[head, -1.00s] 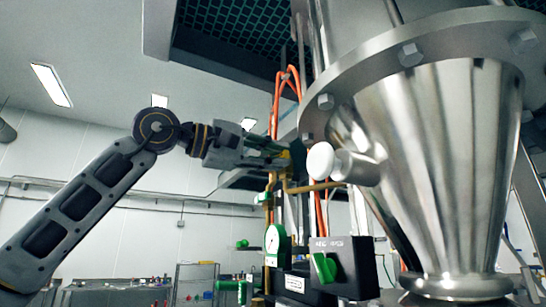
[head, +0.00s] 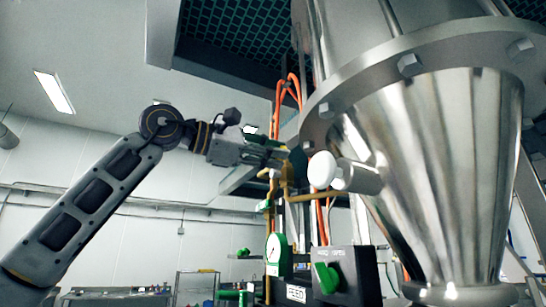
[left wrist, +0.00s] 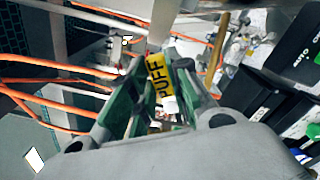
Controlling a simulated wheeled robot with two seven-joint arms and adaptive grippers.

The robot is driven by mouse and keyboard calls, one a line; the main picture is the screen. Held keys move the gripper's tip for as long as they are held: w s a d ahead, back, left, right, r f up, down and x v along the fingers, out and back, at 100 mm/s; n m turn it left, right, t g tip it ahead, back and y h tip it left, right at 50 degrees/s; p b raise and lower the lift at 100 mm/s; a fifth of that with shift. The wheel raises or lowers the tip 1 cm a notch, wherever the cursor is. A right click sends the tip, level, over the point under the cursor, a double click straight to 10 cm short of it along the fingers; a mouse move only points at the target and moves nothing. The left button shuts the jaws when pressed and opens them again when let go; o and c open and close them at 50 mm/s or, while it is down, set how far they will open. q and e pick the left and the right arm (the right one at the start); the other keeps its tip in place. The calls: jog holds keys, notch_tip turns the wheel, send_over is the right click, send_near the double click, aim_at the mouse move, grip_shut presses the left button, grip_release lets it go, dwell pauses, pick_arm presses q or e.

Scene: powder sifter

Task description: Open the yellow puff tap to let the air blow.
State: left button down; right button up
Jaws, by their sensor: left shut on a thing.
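The yellow puff tap handle (left wrist: 157,82), with the letters "PUFF" on it, lies between the green-sided fingers of my left gripper (left wrist: 152,98) in the left wrist view. The gripper is shut on it. In the head view my left gripper (head: 287,158) is at the brass pipework, left of the steel cone. There its fingers largely hide the tap handle. My right gripper is in neither view.
The large steel cone (head: 435,170) with a bolted flange and a white-capped side port (head: 322,170) stands close on the right. Orange hoses (head: 281,100) run beside the gripper. A black control box (head: 346,275) with a green knob and a green-rimmed gauge (head: 275,250) sit below.

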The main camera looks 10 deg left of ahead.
pick_arm(q)
jog(key=shift+n, duration=0.3)
jog(key=c, duration=1.3)
grip_release()
jog(key=shift+a+r, duration=0.1)
jog(key=shift+v, duration=6)
jog(key=shift+w, duration=0.1)
